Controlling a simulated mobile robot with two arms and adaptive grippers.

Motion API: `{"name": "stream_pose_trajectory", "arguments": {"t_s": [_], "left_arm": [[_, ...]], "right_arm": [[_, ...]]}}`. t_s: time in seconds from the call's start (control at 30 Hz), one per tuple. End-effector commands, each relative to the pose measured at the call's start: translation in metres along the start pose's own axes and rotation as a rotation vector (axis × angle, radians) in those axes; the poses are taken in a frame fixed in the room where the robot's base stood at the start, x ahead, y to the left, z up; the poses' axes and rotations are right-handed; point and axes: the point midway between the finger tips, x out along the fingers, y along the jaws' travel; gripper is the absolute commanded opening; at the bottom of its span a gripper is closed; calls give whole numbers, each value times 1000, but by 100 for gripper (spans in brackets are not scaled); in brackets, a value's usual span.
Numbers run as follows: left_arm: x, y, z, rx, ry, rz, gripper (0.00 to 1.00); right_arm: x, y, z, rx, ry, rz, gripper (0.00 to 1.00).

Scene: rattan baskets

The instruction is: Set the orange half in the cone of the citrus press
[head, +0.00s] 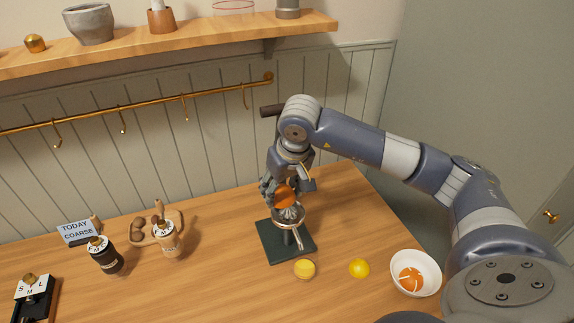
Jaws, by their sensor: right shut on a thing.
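The orange half (285,196) is held in my right gripper (280,190), which is shut on it. It is right above the citrus press (291,222), at its metal cone; I cannot tell whether the two touch. The press stands on a dark green square base (270,242) on the wooden counter. Its upper parts are partly hidden behind my gripper and wrist. My left gripper is not in view.
A white bowl (433,272) with orange pieces stands at the right, next to a yellow lemon (359,268) and a small yellow round thing (305,268). Two grinders (106,257) (167,240) and a sign (76,231) stand left. A hook rail (150,120) and shelf run behind.

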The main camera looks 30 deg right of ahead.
Motion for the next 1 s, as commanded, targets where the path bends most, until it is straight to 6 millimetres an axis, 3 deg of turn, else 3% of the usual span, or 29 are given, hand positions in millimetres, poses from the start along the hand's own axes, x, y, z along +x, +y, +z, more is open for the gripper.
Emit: {"name": "stream_pose_trajectory", "arguments": {"t_s": [0.03, 0.2, 0.57, 0.77, 1.0], "left_arm": [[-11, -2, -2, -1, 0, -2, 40], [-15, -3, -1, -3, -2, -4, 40], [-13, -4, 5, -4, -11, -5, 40], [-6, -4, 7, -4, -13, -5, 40], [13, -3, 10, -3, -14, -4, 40]], "right_arm": [[-4, 9, -4, 6, -4, 7, 26], [-1, 22, -9, 8, -4, 18, 26], [0, 23, -9, 8, -2, 19, 26], [1, 23, -9, 9, 1, 20, 26], [22, 24, -3, 9, -1, 20, 26]]}}
